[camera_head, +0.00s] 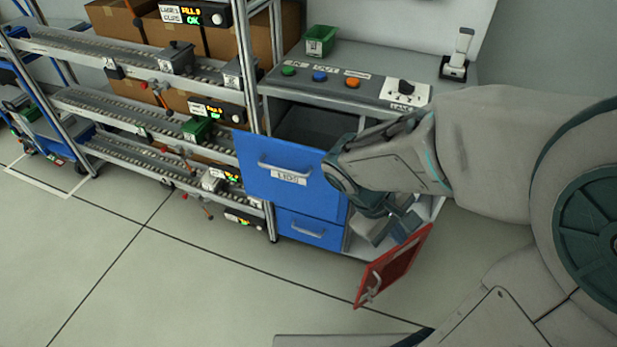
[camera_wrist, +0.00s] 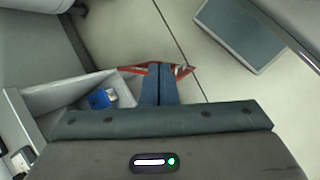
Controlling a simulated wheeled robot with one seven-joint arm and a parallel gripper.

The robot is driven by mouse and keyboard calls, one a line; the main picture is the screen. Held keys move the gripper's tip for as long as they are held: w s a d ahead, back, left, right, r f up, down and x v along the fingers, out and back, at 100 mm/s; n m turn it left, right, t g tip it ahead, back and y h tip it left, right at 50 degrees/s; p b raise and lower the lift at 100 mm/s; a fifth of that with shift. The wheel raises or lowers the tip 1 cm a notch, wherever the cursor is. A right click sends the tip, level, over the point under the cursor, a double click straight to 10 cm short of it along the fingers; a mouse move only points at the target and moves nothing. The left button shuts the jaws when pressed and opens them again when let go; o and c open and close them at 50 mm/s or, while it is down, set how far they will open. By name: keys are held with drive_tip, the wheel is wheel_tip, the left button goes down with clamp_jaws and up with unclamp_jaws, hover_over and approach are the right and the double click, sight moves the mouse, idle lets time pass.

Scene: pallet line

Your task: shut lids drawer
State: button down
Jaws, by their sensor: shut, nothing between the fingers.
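The lids drawer (camera_head: 262,184) has a blue front with a grey bar handle and a label reading LIDS. In the head view it stands pulled out from the grey cabinet, with a dark opening behind its top edge. My gripper (camera_head: 397,232) is shut and empty, pointing down to the right of the drawer front, near the open red door. My wrist hides the drawer's right edge, and I cannot tell whether it touches it.
A second blue drawer (camera_head: 309,230) below looks shut. The red door (camera_head: 396,266) hangs open into the floor space. A shelf rack (camera_head: 150,118) stands left. Buttons and a green bin (camera_head: 320,41) are on the cabinet top. Floor at lower left is clear.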

drive_tip(key=w+a+f+n+t+h+b, duration=0.3)
drive_tip(key=w+f+n+h+b, duration=0.2)
drive_tip(key=f+n, duration=0.25)
drive_tip(key=n+t+y+b, duration=0.5)
drive_tip(key=n+t+b, duration=0.2)
drive_tip(key=n+t, duration=0.85)
approach(310, 190)
drive_tip(key=shift+n+g, duration=0.5)
drive_tip(key=shift+g, duration=0.05)
drive_tip(key=x, duration=0.2)
drive_tip(key=b+x, duration=0.1)
drive_tip(key=x, duration=0.3)
drive_tip(key=shift+w+r+b, duration=0.35)
drive_tip(key=shift+w+b, duration=0.05)
